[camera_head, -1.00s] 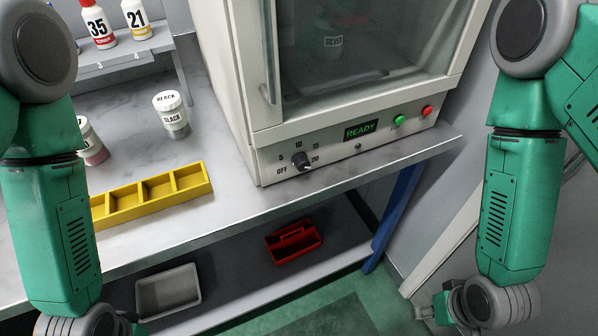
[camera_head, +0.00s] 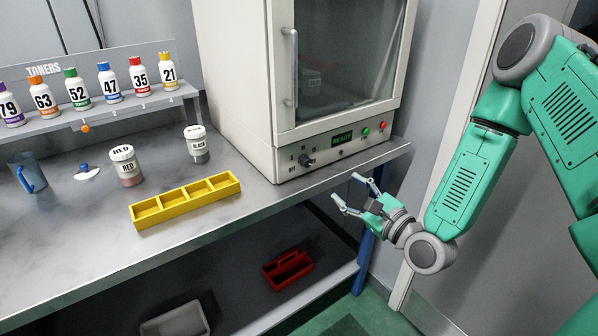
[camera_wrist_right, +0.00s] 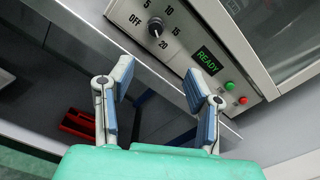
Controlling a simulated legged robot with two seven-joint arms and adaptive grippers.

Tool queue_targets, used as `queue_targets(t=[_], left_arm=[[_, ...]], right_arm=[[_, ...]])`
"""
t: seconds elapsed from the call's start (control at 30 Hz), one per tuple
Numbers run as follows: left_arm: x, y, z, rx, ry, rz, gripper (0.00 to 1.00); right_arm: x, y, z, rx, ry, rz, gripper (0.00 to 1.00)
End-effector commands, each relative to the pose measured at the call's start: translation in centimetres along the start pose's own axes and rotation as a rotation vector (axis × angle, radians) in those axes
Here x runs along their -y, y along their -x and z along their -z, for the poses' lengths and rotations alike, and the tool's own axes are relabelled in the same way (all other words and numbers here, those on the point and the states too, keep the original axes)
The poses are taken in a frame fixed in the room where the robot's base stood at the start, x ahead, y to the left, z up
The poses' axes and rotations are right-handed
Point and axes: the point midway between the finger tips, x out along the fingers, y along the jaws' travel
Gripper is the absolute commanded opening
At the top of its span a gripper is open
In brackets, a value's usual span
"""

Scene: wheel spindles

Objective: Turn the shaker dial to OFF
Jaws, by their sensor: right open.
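The shaker (camera_head: 240,80) is a cream cabinet with a glass door on the bench. Its dial (camera_head: 307,160) is a black knob on the lower front panel, left of the green READY display (camera_head: 342,139). In the right wrist view the dial (camera_wrist_right: 155,27) is ringed by OFF, 5, 10, 15 and 20; its white mark seems to face the 20 side, but it is small. My right gripper (camera_head: 345,189) is open and empty, in front of the bench edge, below and right of the dial, apart from it. Its fingers (camera_wrist_right: 157,78) show below the dial. My left gripper is out of view.
A green button (camera_head: 366,132) and a red button (camera_head: 382,125) sit right of the display. A yellow tray (camera_head: 187,202), a red jar (camera_head: 125,166) and a black jar (camera_head: 196,145) stand left. A red caddy (camera_head: 287,270) is on the lower shelf.

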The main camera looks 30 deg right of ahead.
Motion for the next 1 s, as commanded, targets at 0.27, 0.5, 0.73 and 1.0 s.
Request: queue_targets(t=[0.27,0.5,0.73,1.0], left_arm=[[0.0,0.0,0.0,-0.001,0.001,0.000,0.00],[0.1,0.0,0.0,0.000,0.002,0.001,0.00],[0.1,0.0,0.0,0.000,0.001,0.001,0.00],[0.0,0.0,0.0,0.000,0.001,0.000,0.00]], right_arm=[[-0.9,-5.3,-1.2,0.006,0.017,-0.006,0.45],[-0.7,-10.0,-0.9,0.002,0.013,-0.005,0.45],[-0.4,-12.3,-0.5,0.001,0.007,-0.003,0.45],[-0.7,-12.8,-0.8,0.000,0.010,-0.004,0.45]])
